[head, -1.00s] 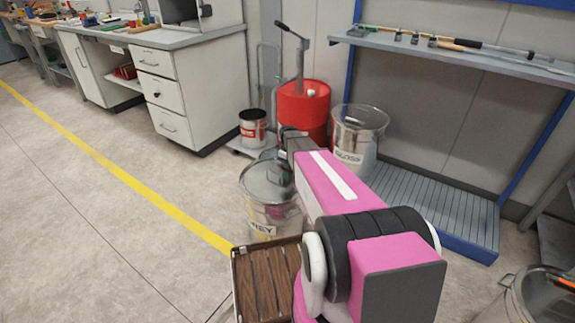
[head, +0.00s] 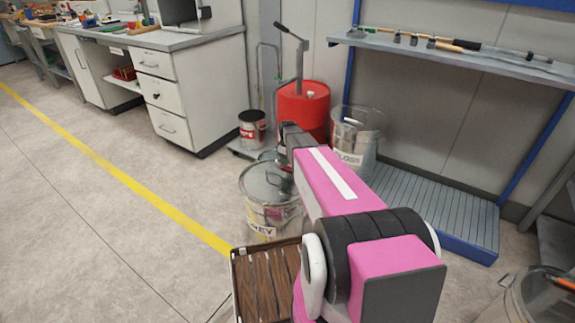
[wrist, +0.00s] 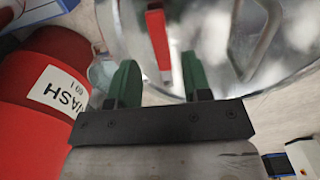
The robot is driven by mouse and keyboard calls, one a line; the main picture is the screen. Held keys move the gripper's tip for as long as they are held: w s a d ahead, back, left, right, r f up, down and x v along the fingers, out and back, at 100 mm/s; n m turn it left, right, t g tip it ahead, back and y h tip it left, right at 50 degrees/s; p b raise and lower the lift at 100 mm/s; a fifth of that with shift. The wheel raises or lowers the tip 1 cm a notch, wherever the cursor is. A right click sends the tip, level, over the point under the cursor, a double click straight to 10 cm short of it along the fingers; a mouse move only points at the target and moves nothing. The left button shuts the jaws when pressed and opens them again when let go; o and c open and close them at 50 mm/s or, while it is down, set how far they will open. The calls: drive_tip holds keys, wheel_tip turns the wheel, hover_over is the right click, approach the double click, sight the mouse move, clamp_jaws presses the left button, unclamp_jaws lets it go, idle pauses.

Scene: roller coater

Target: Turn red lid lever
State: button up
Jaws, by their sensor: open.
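The red lever (wrist: 158,38) shows in the wrist view at the top centre, a narrow red bar with a pale metal end, on or over a shiny metal lid (wrist: 215,25). My gripper (wrist: 160,74) is open, its two green fingers apart on either side of the lever's lower end. Nothing is clamped; I cannot tell whether a finger touches the lever. In the head view a metal can (head: 268,205) marked with GREY-like letters stands below my arm's end. The lever and my fingertips cannot be made out there.
A red drum (head: 303,105) with a pump stands behind the can, and in the wrist view a red drum (wrist: 45,85) labelled WASH is at left. A gloss can (head: 355,150), a small white-labelled can (head: 252,128) and a slatted wooden tray (head: 265,285) are near. Floor at left is clear.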

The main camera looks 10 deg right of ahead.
wheel_tip(320, 180, up, 8)
drive_tip(key=shift+f, duration=0.2)
drive_tip(key=s+a+m, duration=0.2)
drive_tip(key=s+m, duration=0.1)
drive_tip(key=s, duration=0.6)
drive_tip(key=s+a+r+m, duration=0.1)
drive_tip(key=s+a+m, duration=0.1)
drive_tip(key=s, duration=0.7)
drive_tip(key=s+a+m, duration=0.3)
drive_tip(key=s, duration=0.7)
drive_tip(key=shift+r+m, duration=0.3)
drive_tip(key=shift+a, duration=0.1)
